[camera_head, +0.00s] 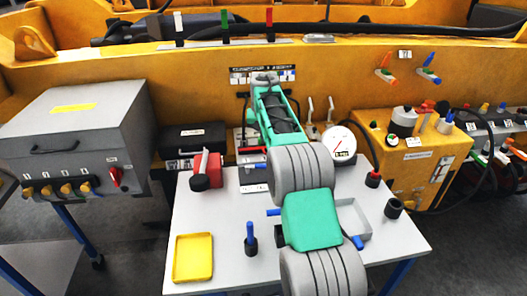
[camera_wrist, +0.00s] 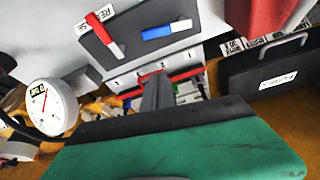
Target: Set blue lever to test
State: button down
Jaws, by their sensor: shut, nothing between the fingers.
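The blue lever (camera_wrist: 158,32) shows in the wrist view on a grey panel (camera_wrist: 132,45), lying nearly level in the picture. A white label plate (camera_wrist: 181,25) sits at its right end; its text is unreadable. A red lever (camera_wrist: 103,36) lies slanted to its left on the same panel, near other white labels. My gripper (camera_wrist: 157,92) is shut and empty, below the blue lever in the picture and apart from it. In the head view my arm covers much of this area, and I cannot single out the blue lever with certainty. My gripper (camera_head: 264,78) is at the arm's far end there.
A round gauge (camera_head: 339,143) stands right of my arm, and a black case (camera_head: 193,139) left of it. The table also holds a red-topped device (camera_head: 206,171), a yellow tray (camera_head: 194,257) and a blue-handled peg (camera_head: 250,236). A yellow beam (camera_head: 200,62) runs behind.

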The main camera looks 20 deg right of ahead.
aim_at(257, 167)
jog(key=p+x, duration=0.2)
jog(key=x, duration=0.7)
jog(key=shift+s+a+p, duration=0.15)
jog(key=shift+s+a, duration=0.1)
jog(key=shift+s, duration=0.35)
jog(key=shift+s+a+p, duration=0.15)
jog(key=shift+s+a, duration=0.15)
jog(key=shift+s, duration=0.35)
jog(key=shift+s+a+f, duration=0.15)
jog(key=shift+s+a, duration=0.1)
jog(key=shift+s, duration=0.3)
